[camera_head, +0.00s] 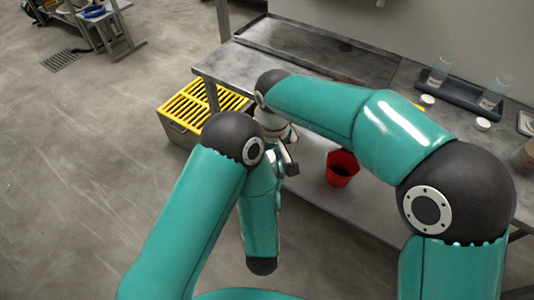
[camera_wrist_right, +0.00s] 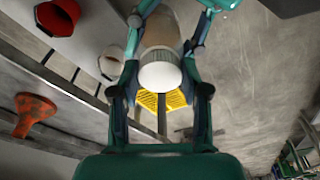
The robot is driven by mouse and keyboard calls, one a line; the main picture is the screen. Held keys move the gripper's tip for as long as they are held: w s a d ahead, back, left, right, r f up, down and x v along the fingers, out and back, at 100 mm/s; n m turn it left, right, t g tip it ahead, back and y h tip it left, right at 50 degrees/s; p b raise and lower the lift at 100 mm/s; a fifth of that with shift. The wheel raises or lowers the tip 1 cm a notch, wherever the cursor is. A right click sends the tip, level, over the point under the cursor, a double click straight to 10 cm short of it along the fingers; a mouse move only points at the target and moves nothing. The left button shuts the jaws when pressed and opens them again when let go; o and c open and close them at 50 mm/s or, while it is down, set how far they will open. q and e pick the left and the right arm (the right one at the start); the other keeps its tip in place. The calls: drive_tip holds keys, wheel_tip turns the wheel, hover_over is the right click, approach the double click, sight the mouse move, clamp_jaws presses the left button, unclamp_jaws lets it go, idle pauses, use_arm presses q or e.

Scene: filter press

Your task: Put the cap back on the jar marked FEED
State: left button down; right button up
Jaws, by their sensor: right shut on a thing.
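I cannot tell if that end is a cap, and no label is readable. Two clear jars (camera_head: 441,70) (camera_head: 494,92) stand in a dark tray (camera_head: 463,95) on the bench. Two white caps (camera_head: 427,100) (camera_head: 483,124) lie in front of them. I cannot read FEED on any jar.
A red bucket (camera_head: 342,168) stands on the lower shelf and shows in the wrist view (camera_wrist_right: 57,17). An orange-red funnel (camera_wrist_right: 34,114) is at the left there. A yellow-grated box (camera_head: 190,115) is on the floor by the bench. A brownish jar (camera_head: 524,157) is at the right edge.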

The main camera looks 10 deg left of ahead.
drive_tip(key=o, duration=0.7)
drive_tip(key=shift+o, duration=0.2)
drive_tip(key=shift+r, duration=0.1)
drive_tip(key=shift+r, duration=2.2)
drive_tip(key=o, duration=0.6)
drive_tip(key=shift+c, duration=0.2)
wheel_tip(320, 180, up, 12)
drive_tip(key=s+d, duration=0.1)
drive_tip(key=shift+s+f, duration=0.15)
drive_tip(key=shift+d, duration=0.1)
